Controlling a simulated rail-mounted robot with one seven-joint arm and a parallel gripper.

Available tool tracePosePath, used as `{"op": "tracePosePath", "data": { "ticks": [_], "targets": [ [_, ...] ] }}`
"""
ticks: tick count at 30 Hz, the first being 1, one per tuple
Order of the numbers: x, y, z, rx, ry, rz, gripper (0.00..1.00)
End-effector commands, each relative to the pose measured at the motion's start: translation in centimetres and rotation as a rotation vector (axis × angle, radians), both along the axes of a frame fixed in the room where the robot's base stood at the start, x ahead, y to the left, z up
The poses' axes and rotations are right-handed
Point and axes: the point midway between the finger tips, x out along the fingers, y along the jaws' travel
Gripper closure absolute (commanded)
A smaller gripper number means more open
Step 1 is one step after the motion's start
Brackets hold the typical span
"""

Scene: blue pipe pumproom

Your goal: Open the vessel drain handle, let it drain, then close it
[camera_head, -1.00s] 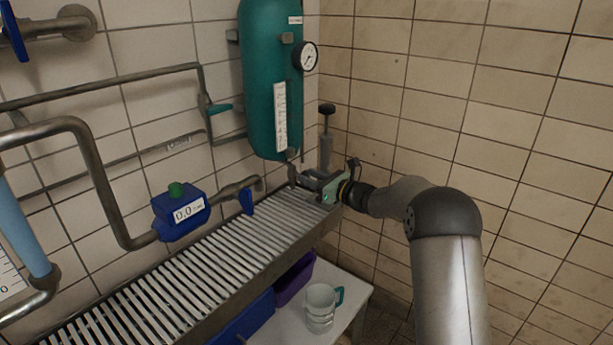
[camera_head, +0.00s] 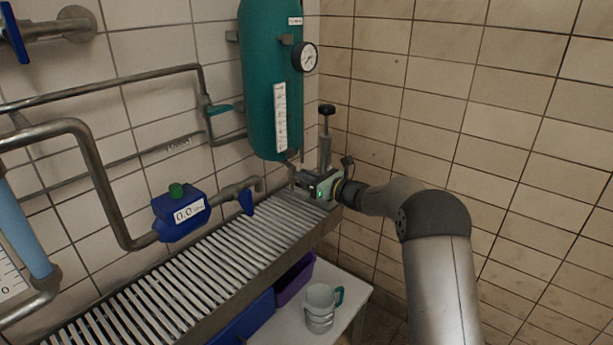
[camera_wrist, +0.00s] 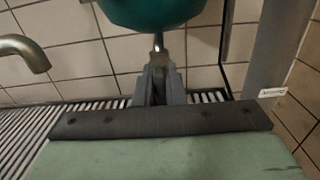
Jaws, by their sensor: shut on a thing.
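The teal vessel (camera_head: 270,85) is mounted on the tiled wall, with a round gauge at its upper right and a white scale strip on its front. Its underside (camera_wrist: 152,10) shows at the top of the wrist view. A short metal drain handle (camera_wrist: 158,44) sticks down below it, and its lower end is between my fingers. My gripper (camera_wrist: 157,82) is shut on this handle, just under the vessel and above the grating. In the head view my gripper (camera_head: 302,181) hides most of the handle. No flowing liquid can be made out.
A slatted metal grating (camera_head: 190,265) runs below. A blue meter (camera_head: 180,212) reading 0.0 and a blue-handled tap (camera_head: 246,200) are to the left. A black-knobbed upright pump (camera_head: 325,140) stands close behind my gripper. A mug (camera_head: 320,305) stands on a low white table.

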Motion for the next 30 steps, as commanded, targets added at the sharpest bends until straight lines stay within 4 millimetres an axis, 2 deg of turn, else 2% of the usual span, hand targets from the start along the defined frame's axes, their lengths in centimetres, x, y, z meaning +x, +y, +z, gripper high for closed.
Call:
{"op": "tracePosePath", "data": {
  "ticks": [8,30],
  "targets": [
    [0.22,-0.28,0.41,0.083,0.122,-0.002,1.0],
    [0.96,-0.72,0.0,0.468,0.695,-0.001,1.0]
  ]
}}
